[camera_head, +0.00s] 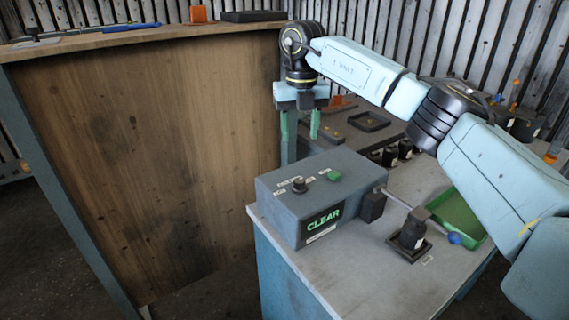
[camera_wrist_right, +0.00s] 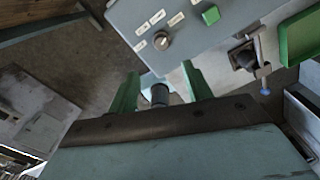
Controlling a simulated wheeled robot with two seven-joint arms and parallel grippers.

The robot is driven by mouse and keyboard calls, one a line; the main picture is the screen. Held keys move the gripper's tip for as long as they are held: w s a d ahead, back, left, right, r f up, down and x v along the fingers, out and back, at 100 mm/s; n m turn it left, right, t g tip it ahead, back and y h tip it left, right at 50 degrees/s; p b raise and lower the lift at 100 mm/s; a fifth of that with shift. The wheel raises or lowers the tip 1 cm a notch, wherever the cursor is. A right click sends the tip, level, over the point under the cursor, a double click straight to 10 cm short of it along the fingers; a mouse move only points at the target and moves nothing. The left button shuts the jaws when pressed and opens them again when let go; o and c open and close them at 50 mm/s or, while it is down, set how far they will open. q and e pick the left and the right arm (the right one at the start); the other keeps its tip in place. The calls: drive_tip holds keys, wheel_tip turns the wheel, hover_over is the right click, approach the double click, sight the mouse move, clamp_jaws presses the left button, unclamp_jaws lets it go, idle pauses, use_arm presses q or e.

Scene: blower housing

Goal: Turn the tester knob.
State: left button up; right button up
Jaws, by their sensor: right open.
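The tester is a grey box (camera_head: 320,195) on the bench, with a lit front display (camera_head: 322,218) reading CLEAR in green. Its dark knob (camera_head: 299,185) stands on the top face among small white labels; in the right wrist view the knob (camera_wrist_right: 161,40) lies beyond the fingertips. A green button (camera_head: 334,175) sits beside it, also in the wrist view (camera_wrist_right: 210,14). My right gripper (camera_head: 300,128) points down past the box's far side, its green fingers apart and clear of the knob. A dark round piece shows between the fingers in the wrist view; I cannot tell what it is. My left gripper is out of view.
A dark fixture (camera_head: 410,235) with a rod stands right of the tester, near a green tray (camera_head: 456,215). Black trays (camera_head: 368,121) and several dark bottles lie behind. A tall wooden-sided bench (camera_head: 150,150) stands at left. The bench's front corner is clear.

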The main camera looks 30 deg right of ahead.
hover_over(299, 180)
drive_tip(key=f, duration=0.5)
drive_tip(key=shift+s+d+f, duration=0.1)
drive_tip(key=shift+s+f, duration=0.1)
drive_tip(key=shift+f, duration=0.15)
wheel_tip(299, 180, down, 4)
drive_tip(key=shift+w+r, duration=0.1)
drive_tip(key=shift+r, duration=0.15)
wheel_tip(299, 180, down, 3)
drive_tip(key=shift+f, duration=0.1)
drive_tip(key=shift+w+f, duration=0.1)
drive_tip(key=shift+f, duration=0.2)
drive_tip(key=shift+c, duration=0.4)
drive_tip(key=c, duration=0.9)
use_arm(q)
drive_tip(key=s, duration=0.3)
